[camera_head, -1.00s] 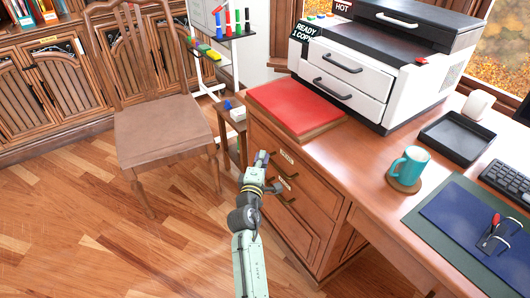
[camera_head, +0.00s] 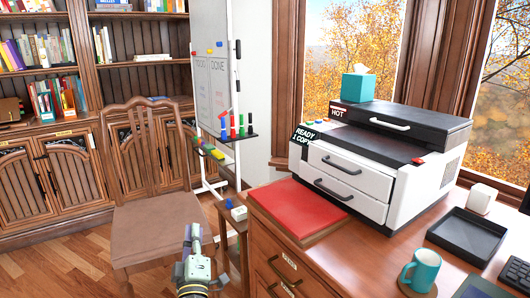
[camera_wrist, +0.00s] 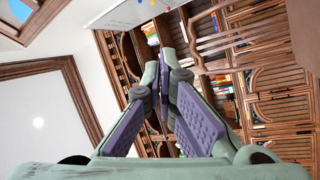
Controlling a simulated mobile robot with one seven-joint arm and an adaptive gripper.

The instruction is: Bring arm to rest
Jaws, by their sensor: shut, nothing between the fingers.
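My gripper (camera_head: 194,232) shows at the bottom of the head view, in front of the wooden chair (camera_head: 158,228) and left of the desk (camera_head: 262,255). Its upper part points upward in the picture, and most of my arm is below the frame. In the wrist view, the two purple-padded fingers of my gripper (camera_wrist: 166,62) lean together at their tips. Nothing shows held between them. The fingers stand clear of the furniture behind them.
The desk holds a red folder (camera_head: 298,208), a white printer (camera_head: 350,172), a black tray (camera_head: 467,237) and a teal mug (camera_head: 421,270). A whiteboard on a stand (camera_head: 213,85) and bookcases (camera_head: 140,65) stand behind. Wood floor (camera_head: 65,262) is clear at lower left.

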